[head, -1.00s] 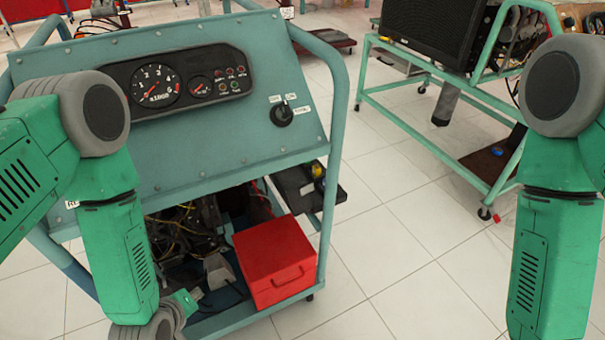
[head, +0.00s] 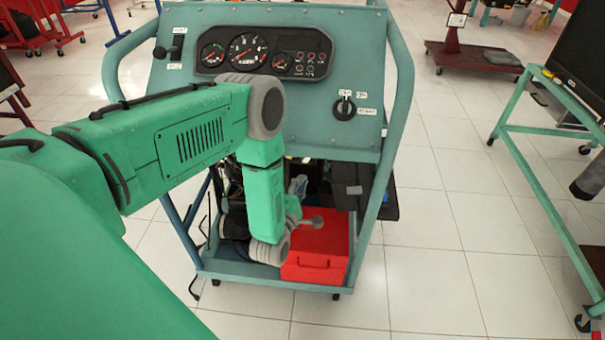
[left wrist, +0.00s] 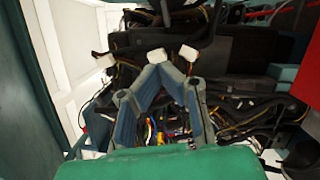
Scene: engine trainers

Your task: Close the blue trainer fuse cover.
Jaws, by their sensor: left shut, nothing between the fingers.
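The blue trainer (head: 345,130) is a blue-green wheeled frame with a sloping gauge panel, in front of me in the head view. A dark box-like part (head: 350,185) shows below the panel, at the right of the engine bay. A wide black flat part (left wrist: 235,52) lies beyond the fingers in the left wrist view. I cannot tell whether either is the fuse cover. My left gripper (head: 298,184) is inside the bay under the panel, partly hidden by its own arm. In the left wrist view its fingers (left wrist: 158,55) meet at the tips, empty, above cables. My right gripper is out of view.
A red box (head: 318,258) sits on the trainer's lower shelf, close to my left arm. The blue tubular rails (head: 395,110) bound the bay. Another green stand (head: 540,190) is at the right. The tiled floor between is clear.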

